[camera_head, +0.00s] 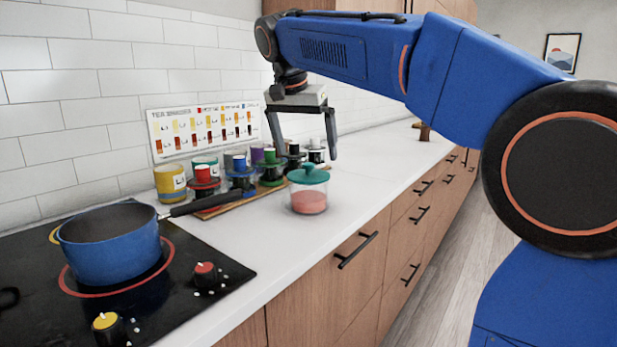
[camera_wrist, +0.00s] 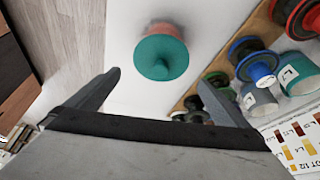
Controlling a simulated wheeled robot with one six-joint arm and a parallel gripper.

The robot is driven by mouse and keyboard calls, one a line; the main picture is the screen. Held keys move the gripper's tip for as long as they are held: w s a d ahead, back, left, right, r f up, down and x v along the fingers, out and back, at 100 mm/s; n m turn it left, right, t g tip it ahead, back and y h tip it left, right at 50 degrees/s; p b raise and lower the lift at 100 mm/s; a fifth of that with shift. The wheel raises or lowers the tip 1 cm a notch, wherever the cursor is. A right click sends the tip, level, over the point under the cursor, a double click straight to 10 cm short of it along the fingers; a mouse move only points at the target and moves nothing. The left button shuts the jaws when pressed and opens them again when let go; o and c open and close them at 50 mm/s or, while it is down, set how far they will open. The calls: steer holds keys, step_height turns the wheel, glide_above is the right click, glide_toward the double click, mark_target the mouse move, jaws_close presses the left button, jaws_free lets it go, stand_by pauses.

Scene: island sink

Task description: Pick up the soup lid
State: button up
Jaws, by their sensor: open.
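The soup lid (camera_head: 308,174) is teal with a knob on top. It sits on a clear jar with pinkish-red contents (camera_head: 309,202), which stands on the white counter. In the wrist view the lid (camera_wrist: 162,57) shows from above, ahead of the fingers and between their lines. My gripper (camera_head: 305,155) is open and empty, above the lid in the head view, with its fingers pointing down. In the wrist view the two fingers of my gripper (camera_wrist: 161,88) are spread apart with nothing between them. The gap between fingers and lid is hard to judge.
Several colored jars and spools (camera_head: 242,177) stand on a wooden board just left of and behind the jar, close to the fingers. A blue pot (camera_head: 110,250) sits on the black stove, its handle reaching toward the board. A tea chart (camera_head: 205,128) leans on the wall.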

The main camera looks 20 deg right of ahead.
mark_target(309, 163)
steer(key=shift+x, duration=2.95)
steer(key=shift+s, duration=0.1)
steer(key=c, duration=0.9)
steer(key=shift+r, duration=0.1)
